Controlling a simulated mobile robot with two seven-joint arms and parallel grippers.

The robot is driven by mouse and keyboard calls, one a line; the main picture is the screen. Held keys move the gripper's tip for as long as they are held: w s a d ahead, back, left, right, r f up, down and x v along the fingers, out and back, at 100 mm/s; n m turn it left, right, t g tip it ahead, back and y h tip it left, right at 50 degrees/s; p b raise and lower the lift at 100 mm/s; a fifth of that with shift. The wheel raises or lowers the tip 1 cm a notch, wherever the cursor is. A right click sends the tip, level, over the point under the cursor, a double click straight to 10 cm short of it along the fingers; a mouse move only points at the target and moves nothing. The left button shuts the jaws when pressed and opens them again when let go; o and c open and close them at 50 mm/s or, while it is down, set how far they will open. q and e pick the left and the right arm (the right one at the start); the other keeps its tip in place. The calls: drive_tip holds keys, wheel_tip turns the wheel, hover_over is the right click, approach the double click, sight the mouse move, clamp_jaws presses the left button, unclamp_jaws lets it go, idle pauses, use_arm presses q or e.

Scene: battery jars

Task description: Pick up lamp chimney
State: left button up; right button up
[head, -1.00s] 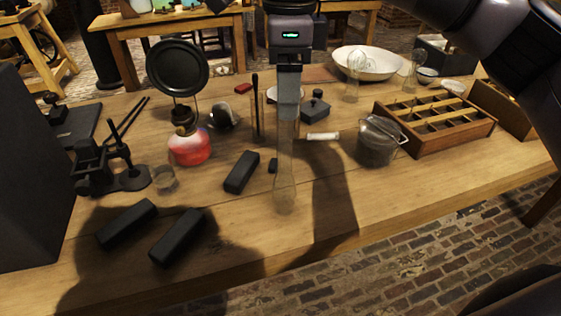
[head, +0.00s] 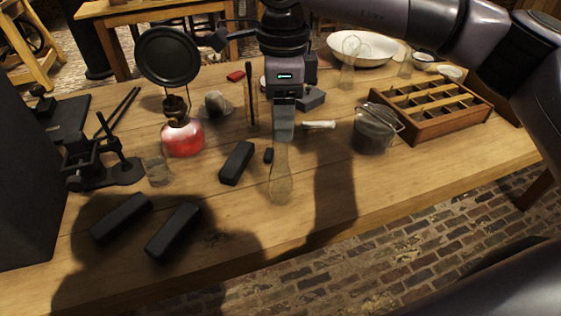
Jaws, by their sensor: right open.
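The lamp chimney, which I take to be the clear glass piece (head: 280,185) with a rounded lower end, stands on the wooden table near its front middle. Its upper part is hidden by my gripper. My right gripper (head: 283,132) points down right over the glass, its fingers overlapping the upper part in the picture. It is open. I cannot tell whether the fingers touch the glass. My left gripper is not in view. A lamp with a red base (head: 183,138) and a black round disc (head: 167,56) stands to the left.
Black blocks (head: 237,163) lie left of the glass. A glass jar (head: 374,130) and a wooden compartment box (head: 432,108) stand right. A white bowl (head: 362,50) and thin glassware (head: 349,72) are behind. The front right tabletop (head: 385,185) is clear.

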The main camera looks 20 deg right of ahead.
clamp_jaws()
drive_tip(key=shift+r, duration=0.1)
